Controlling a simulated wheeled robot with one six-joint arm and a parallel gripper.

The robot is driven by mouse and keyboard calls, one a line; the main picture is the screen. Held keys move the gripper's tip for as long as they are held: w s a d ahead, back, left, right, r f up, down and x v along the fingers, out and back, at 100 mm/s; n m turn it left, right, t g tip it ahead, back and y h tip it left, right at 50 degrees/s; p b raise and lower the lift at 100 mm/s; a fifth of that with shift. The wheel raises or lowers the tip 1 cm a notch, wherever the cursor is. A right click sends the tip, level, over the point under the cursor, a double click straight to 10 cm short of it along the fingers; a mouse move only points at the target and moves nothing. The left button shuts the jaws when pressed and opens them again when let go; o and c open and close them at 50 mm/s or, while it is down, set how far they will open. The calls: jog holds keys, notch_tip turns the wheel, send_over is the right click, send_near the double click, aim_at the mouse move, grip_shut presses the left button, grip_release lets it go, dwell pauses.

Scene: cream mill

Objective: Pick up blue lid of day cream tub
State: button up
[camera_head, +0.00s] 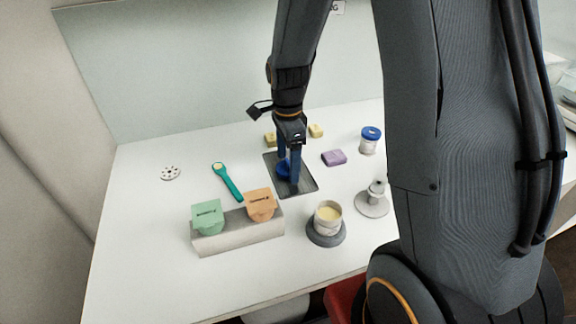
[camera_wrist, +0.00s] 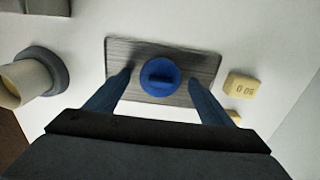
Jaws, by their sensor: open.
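A round blue lid (camera_wrist: 159,88) with a raised bar grip across its top lies on a grey ribbed metal plate (camera_wrist: 205,62). In the head view the lid (camera_head: 282,171) is partly hidden behind my finger. My gripper (camera_wrist: 160,76) is open, pointing down over the plate, with one finger on each side of the lid. It also shows in the head view (camera_head: 289,174). Gaps show between the fingers and the lid in the wrist view; I cannot tell the height left above it. An open tub of pale cream (camera_head: 328,217) stands on a round grey base.
A jar with a blue lid (camera_head: 370,140) stands back right. A purple block (camera_head: 334,157) and yellow blocks (camera_head: 316,130) lie near the plate. A teal tool (camera_head: 227,181), a holder (camera_head: 240,236) with green and orange cups, a holed disc (camera_head: 171,173) and a grey stand (camera_head: 373,204) surround it.

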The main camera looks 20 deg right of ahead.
jog(key=c, duration=1)
jog(key=shift+r, duration=0.1)
jog(key=shift+c, duration=0.2)
